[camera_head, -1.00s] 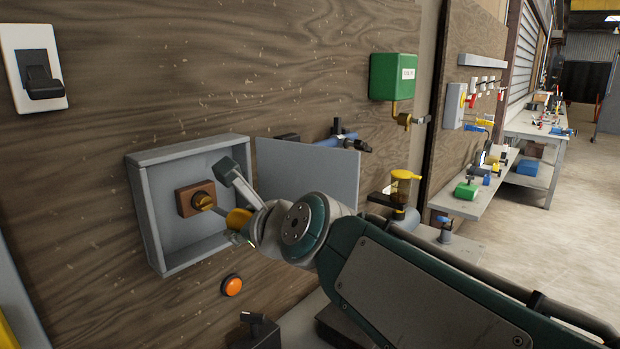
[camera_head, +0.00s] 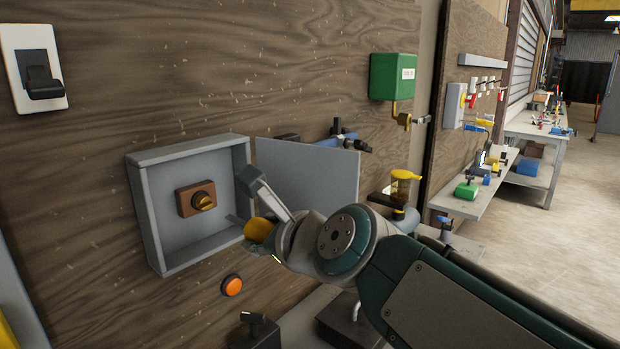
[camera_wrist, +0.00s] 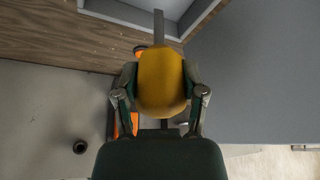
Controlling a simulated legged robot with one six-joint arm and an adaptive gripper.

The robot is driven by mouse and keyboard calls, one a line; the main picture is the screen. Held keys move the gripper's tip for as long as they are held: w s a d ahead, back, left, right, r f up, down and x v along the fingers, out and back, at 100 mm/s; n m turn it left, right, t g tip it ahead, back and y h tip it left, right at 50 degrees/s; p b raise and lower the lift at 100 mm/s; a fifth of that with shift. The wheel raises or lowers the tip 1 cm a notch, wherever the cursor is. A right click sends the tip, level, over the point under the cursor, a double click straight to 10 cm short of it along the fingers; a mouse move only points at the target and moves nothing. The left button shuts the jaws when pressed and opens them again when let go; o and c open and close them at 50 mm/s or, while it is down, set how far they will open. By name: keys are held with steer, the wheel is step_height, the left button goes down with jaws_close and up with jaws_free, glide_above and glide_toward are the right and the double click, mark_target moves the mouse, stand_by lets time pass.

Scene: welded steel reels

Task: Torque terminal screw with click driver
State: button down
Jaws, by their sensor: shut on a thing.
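The terminal block (camera_head: 190,201) is brown with a brass screw (camera_head: 203,201). It sits on the back wall of an open grey box (camera_head: 150,215) on the wood panel. My gripper (camera_head: 268,236) is in front of the box's lower right edge, clear of the screw. It is shut on the click driver (camera_head: 258,230), which has a fat yellow handle. In the wrist view the driver's yellow handle (camera_wrist: 160,82) sits between both fingers, and its grey shaft (camera_wrist: 158,27) points up the picture toward the box.
The box's grey door (camera_head: 310,180) stands open to the right, close to my gripper. An orange button (camera_head: 231,286) is below the box. A black-levered switch (camera_head: 40,75) is at upper left. A green box (camera_head: 393,77) with a brass valve is at upper right.

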steer(key=shift+s+d, duration=1.55)
steer(key=shift+d, duration=0.3)
